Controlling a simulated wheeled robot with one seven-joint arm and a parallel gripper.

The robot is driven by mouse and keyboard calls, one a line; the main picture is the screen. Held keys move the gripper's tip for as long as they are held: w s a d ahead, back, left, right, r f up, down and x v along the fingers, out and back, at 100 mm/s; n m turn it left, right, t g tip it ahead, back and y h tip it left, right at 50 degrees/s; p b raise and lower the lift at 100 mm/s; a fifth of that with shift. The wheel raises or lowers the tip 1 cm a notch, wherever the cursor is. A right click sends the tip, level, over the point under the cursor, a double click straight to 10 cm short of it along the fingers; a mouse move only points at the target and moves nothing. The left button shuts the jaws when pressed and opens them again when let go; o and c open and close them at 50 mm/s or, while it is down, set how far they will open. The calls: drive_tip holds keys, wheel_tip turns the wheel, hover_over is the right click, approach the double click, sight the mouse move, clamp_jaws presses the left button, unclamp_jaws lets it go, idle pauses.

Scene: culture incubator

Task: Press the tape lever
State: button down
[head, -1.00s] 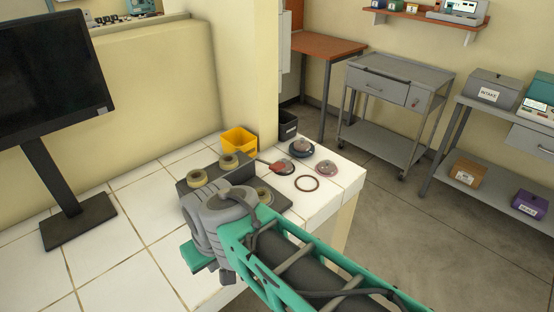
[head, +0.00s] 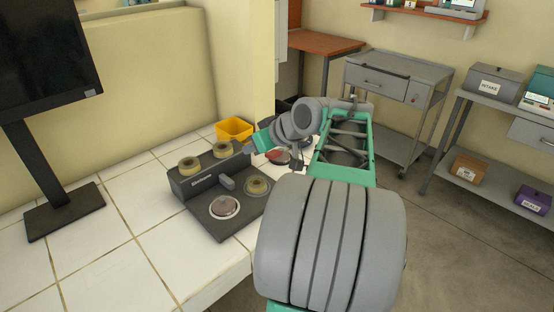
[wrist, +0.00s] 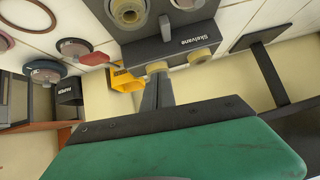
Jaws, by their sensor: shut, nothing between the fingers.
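The dark grey tape device (head: 203,187) stands on the white tiled bench; its side reads "Skelvane" in the wrist view (wrist: 178,47). It carries several yellowish rolls (head: 257,187) and a short grey lever-like block (head: 227,182). A red paddle (head: 275,154) on a thin stalk sticks out beside the device; it shows more clearly in the wrist view (wrist: 95,58). My gripper (head: 250,147) is shut and empty, beside the device's back right corner. In the wrist view its narrow fingers (wrist: 157,80) end near the rolls, apart from the red paddle. I cannot tell whether they touch the device.
A yellow bin (head: 234,129) stands behind the device. A black bin (wrist: 69,90) and several round dishes (wrist: 44,72) lie near the red paddle; my arm mostly hides them in the head view. A monitor (head: 50,80) stands at the left. The front left tiles are clear.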

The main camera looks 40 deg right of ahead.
drive_tip(key=s+d+r+t, duration=0.1)
drive_tip(key=s+d, duration=0.2)
drive_tip(key=d, duration=0.2)
drive_tip(key=s+d+r+t+b, duration=0.1)
drive_tip(key=s+d, duration=0.2)
drive_tip(key=d, duration=0.3)
drive_tip(key=shift+r+h, duration=0.3)
hover_over(277, 154)
drive_tip(key=w, duration=0.1)
drive_tip(key=f, duration=0.5)
drive_tip(key=shift+w, duration=0.2)
drive_tip(key=f, duration=0.1)
drive_tip(key=s+f, duration=0.1)
drive_tip(key=shift+s+d+f, duration=0.1)
drive_tip(key=shift+f, duration=0.25)
drive_tip(key=shift+s+f, duration=0.1)
drive_tip(key=shift+f, duration=0.4)
